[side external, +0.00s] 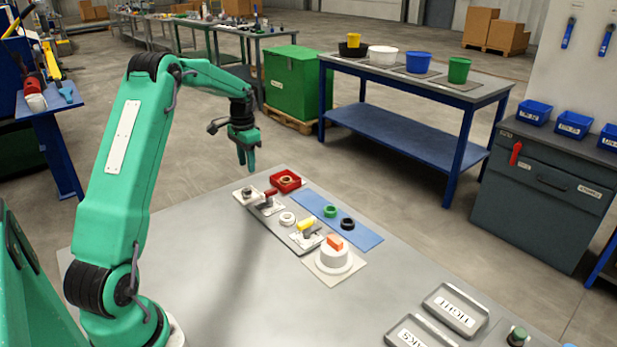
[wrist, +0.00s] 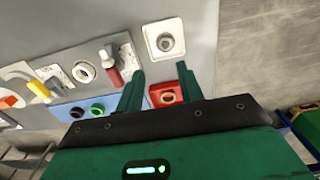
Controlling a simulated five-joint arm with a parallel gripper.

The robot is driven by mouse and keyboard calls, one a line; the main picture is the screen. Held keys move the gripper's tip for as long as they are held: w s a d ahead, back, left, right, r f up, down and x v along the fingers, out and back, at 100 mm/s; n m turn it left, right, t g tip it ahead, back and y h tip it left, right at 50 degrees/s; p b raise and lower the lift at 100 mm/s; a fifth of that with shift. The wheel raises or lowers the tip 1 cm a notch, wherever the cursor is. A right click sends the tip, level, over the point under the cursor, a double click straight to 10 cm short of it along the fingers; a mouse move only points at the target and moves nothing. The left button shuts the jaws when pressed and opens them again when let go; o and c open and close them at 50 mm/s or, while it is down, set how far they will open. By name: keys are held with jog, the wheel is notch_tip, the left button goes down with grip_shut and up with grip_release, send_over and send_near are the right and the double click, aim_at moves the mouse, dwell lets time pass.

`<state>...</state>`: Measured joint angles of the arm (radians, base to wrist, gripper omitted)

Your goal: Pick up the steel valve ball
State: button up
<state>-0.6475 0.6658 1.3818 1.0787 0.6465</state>
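The steel valve ball (side external: 247,190) looks like a small grey round piece on a pale square plate (side external: 241,198) at the far end of the table. In the wrist view it shows as a grey round shape (wrist: 166,42) on the white plate, just beyond my fingertips. My gripper (side external: 246,169) hangs above that end of the table, pointing down. In the wrist view my gripper (wrist: 161,68) has its two green fingers apart, with nothing between them. The ball is not touched.
A red tray (side external: 296,187) with a brass-coloured ring stands beside the plate. A red-handled valve (side external: 270,195), a white ring (side external: 287,218) and a yellow-handled valve (side external: 307,225) lie nearby. A blue mat (side external: 361,236) holds green and black rings. The table's near left is clear.

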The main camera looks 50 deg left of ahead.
aim_at(246, 189)
jog(key=shift+s+a+f, duration=0.1)
jog(key=shift+a+f, duration=0.6)
jog(key=shift+f, duration=0.05)
jog(key=shift+s+d+f, duration=0.1)
jog(key=shift+s+f, duration=0.05)
jog(key=shift+f, duration=3.75)
jog(key=c, duration=0.6)
